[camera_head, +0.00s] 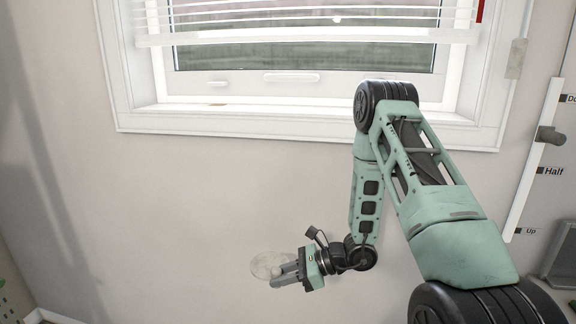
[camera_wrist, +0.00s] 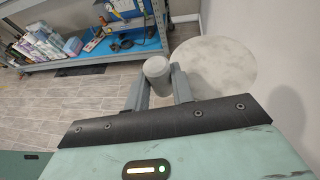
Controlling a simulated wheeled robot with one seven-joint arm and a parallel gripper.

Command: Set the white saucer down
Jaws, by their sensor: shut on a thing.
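The white saucer (camera_head: 268,264) is a pale, faintly mottled disc at the tips of my gripper (camera_head: 286,273), in front of the wall in the head view. In the wrist view the saucer (camera_wrist: 215,66) shows its broad round face to the right of the fingers. My gripper (camera_wrist: 160,88) is shut on the saucer near its edge. A rounded grey-white piece shows at the fingertips; I cannot tell what it is. The saucer is held in the air, with no surface seen touching it. The fingers hide part of its edge.
A plain wall (camera_head: 180,200) stands close behind the saucer, with a window (camera_head: 300,60) above. In the wrist view, a low shelf (camera_wrist: 82,62) with a blue surface holds bottles, boxes and tools at the upper left. Bare tiled floor (camera_wrist: 50,105) lies below.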

